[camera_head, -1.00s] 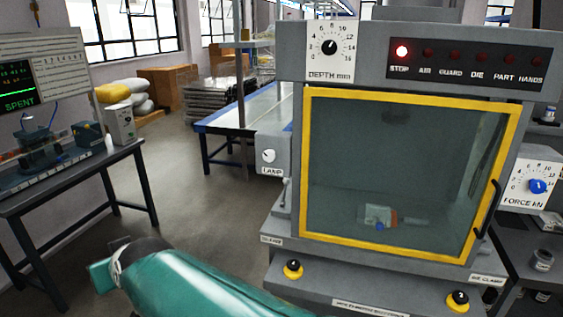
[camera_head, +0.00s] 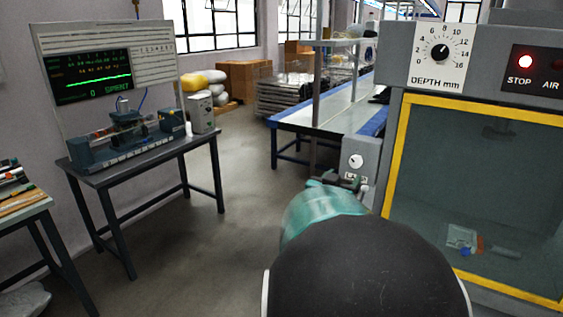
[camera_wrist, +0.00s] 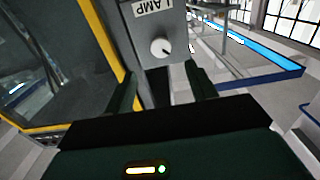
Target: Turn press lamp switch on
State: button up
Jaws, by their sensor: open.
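The press lamp switch is a round white knob (camera_head: 355,161) on a grey box at the press's left side. In the wrist view the knob (camera_wrist: 160,47) sits ahead, centred between my fingers, with the LAMP label (camera_wrist: 153,8) above it. A mark on the knob points towards the lower right there. My gripper (camera_head: 345,182) is just below the knob in the head view, partly covering the label. In the wrist view my gripper (camera_wrist: 163,88) has its two dark fingers apart and empty, and the knob appears beyond their tips. I cannot tell the exact gap.
The press door (camera_head: 480,185) has a yellow frame and stands close to the right of my arm. A blue-edged bench (camera_head: 325,118) is behind the switch box. A test table (camera_head: 135,160) stands left; the floor between is clear.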

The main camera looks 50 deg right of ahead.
aim_at(355, 163)
jog(key=d, duration=0.3)
jog(key=w+d, duration=0.1)
jog(key=d, duration=0.5)
jog(key=shift+w, duration=0.3)
jog(key=c, duration=1)
